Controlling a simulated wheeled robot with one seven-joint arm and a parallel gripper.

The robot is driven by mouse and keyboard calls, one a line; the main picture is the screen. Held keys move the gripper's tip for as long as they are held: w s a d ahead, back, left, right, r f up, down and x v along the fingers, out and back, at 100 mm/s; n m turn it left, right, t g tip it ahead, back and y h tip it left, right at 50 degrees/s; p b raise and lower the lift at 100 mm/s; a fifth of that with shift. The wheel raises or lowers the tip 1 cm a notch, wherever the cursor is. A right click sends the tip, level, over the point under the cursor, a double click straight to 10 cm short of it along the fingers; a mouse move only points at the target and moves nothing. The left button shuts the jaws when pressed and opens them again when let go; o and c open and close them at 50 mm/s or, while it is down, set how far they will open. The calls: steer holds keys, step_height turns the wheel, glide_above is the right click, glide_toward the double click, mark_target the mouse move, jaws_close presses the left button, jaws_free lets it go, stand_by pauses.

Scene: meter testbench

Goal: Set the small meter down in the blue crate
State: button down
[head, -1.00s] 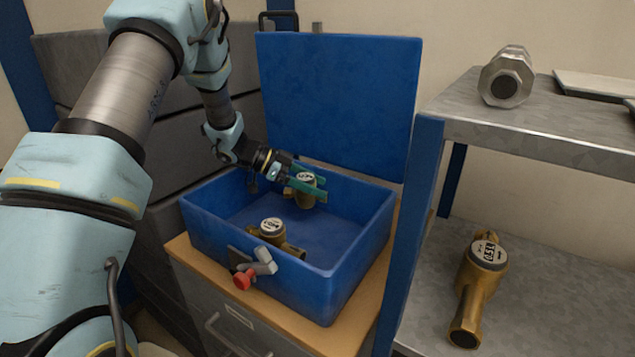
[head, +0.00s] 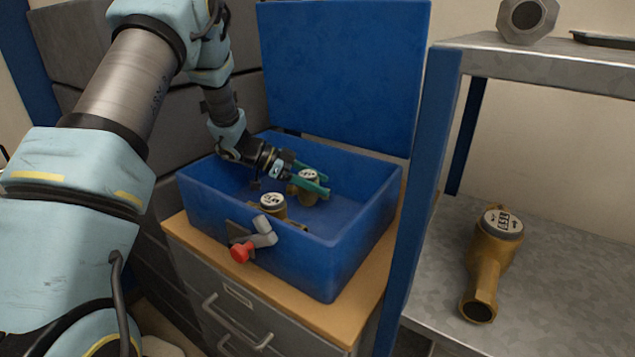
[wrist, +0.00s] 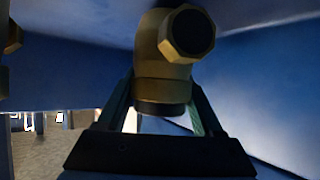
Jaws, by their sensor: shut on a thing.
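The blue crate (head: 340,252) stands open with its lid up. My gripper (head: 314,180) reaches down inside it, with its green fingers shut on the small meter (head: 307,187), a brass meter with a pale round dial. In the wrist view the small meter (wrist: 165,75) sits between the two fingers (wrist: 163,112), its hexagonal pipe end facing the camera. Whether it touches the crate floor cannot be told. A second brass meter (head: 272,202) lies in the crate near the front wall, left of the held one and partly hidden by that wall.
The crate stands on a wooden-topped grey drawer cabinet (head: 315,312). The raised lid (head: 345,75) is behind. A metal shelf with a blue post (head: 428,150) stands close on the right, holding a larger brass meter (head: 492,250) and a hexagonal metal part (head: 527,17).

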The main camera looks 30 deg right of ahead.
steer(key=shift+f, duration=0.45)
jaws_free()
stand_by(0.3)
steer(key=shift+f, duration=0.1)
